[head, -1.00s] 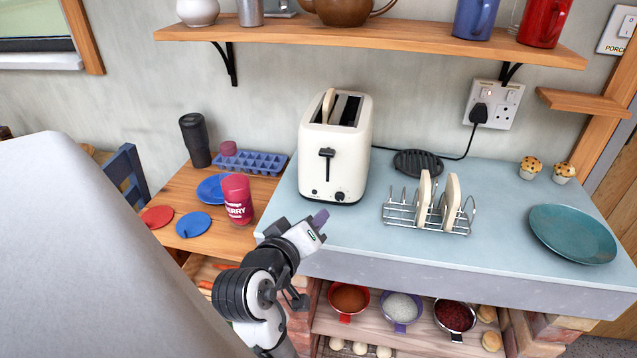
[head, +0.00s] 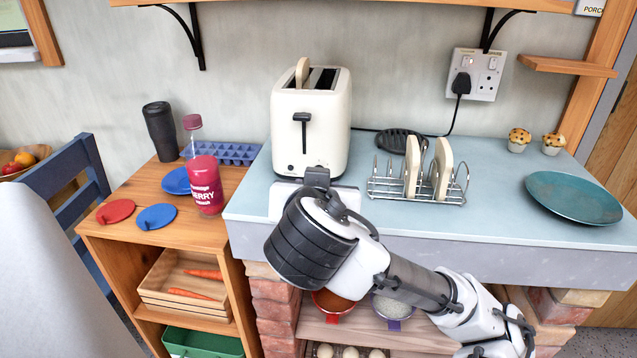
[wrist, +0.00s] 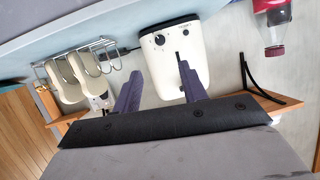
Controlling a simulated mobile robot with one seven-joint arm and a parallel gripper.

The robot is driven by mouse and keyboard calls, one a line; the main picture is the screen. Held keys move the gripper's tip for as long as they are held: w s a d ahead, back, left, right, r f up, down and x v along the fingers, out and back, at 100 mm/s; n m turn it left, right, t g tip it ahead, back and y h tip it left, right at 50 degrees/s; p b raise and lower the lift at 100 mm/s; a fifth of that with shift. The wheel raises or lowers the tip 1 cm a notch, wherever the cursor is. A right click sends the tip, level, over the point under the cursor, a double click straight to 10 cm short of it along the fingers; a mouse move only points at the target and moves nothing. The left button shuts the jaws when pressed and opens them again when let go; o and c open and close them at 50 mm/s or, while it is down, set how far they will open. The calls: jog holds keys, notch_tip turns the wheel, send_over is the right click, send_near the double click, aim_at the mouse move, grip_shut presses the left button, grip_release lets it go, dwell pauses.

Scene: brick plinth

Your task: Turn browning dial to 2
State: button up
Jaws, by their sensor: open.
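The white toaster (head: 311,125) stands on the pale blue counter, with a bread slice (head: 302,72) in one slot and a black lever on its front. In the wrist view, where the scene looks upside down, the toaster (wrist: 170,75) is ahead of the fingers. A dark round browning dial (wrist: 159,40) shows on its front; its setting is too small to read. My gripper (head: 317,178) is in front of the toaster's lower front and hides the dial in the head view. In the wrist view my gripper (wrist: 160,84) is open, with nothing between its purple fingers.
A wire toast rack (head: 417,187) with bread slices and a black trivet (head: 400,141) stand right of the toaster. A berry bottle (head: 205,180) stands on the wooden side table at left. A teal plate (head: 573,197) lies far right; counter before it is clear.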

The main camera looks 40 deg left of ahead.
jog(key=p+x, duration=0.1)
jog(key=p, duration=0.2)
jog(key=p+x, duration=0.2)
jog(key=p, duration=0.2)
jog(key=p+x, duration=0.2)
jog(key=p, duration=0.1)
jog(key=shift+w+r+p, duration=0.1)
jog(key=shift+r+p, duration=0.15)
jog(key=shift+p, duration=0.05)
jog(key=x, duration=0.6)
jog(key=p+x, duration=0.1)
jog(key=x, duration=0.1)
jog(key=shift+w+a+f, duration=0.15)
jog(key=shift+a+f, duration=0.1)
jog(key=shift+f, duration=0.25)
jog(key=shift+c, duration=0.4)
grip_shut()
